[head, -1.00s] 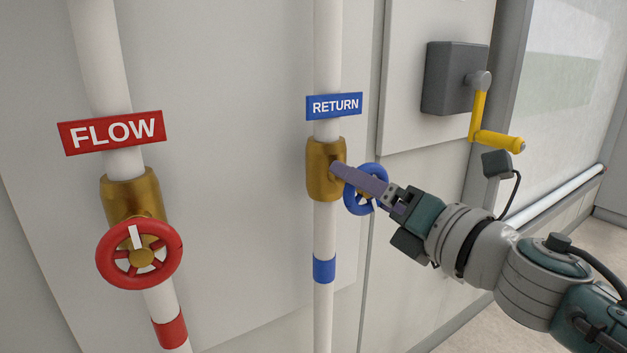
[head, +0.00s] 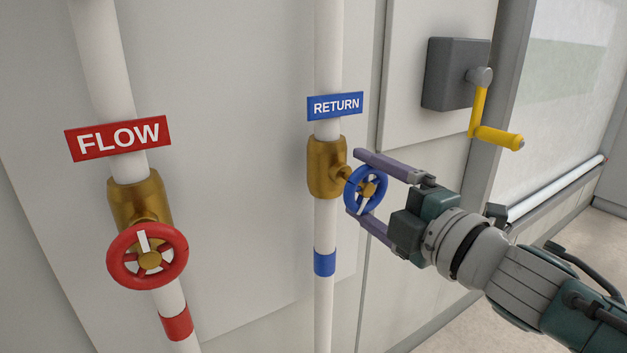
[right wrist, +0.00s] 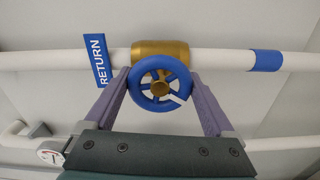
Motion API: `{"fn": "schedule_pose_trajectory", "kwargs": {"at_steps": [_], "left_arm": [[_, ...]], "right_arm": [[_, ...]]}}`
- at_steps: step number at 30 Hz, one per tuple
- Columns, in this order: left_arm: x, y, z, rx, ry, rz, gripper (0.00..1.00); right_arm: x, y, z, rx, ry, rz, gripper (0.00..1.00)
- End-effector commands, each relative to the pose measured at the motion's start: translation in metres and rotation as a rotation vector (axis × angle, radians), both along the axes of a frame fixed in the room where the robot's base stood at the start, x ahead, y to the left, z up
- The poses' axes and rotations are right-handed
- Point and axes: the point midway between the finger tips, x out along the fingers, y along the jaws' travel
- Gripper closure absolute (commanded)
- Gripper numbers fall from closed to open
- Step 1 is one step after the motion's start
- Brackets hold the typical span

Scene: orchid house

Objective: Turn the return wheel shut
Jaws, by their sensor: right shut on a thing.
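The blue return wheel (head: 379,186) sits on a short stem at the right of a brass valve body (head: 325,168), below the blue RETURN sign (head: 335,106). My right gripper (head: 355,183) is shut on the wheel, one finger above its rim and one below. In the right wrist view the wheel (right wrist: 144,97) lies between the two fingers (right wrist: 159,76), with a white mark at the lower right of its face. My left gripper is not in view.
A red wheel (head: 114,265) stands on the left pipe under the red FLOW sign (head: 118,138). A grey box (head: 445,75) with a yellow crank (head: 499,138) is on the wall at the upper right, above my right arm.

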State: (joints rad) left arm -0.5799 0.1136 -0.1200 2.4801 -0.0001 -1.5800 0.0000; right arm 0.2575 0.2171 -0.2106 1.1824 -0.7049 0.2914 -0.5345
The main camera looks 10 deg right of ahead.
Motion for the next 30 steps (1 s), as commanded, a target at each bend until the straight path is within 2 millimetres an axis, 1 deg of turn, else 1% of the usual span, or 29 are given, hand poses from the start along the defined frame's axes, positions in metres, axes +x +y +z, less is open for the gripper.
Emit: {"fn": "schedule_pose_trajectory", "kwargs": {"at_steps": [12,30], "left_arm": [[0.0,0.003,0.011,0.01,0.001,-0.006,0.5],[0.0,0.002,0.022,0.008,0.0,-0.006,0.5]], "right_arm": [[0.0,0.0,0.001,0.372,0.136,0.0,0.67],[0.0,0.0,-0.001,0.907,0.33,0.0,0.67]]}}
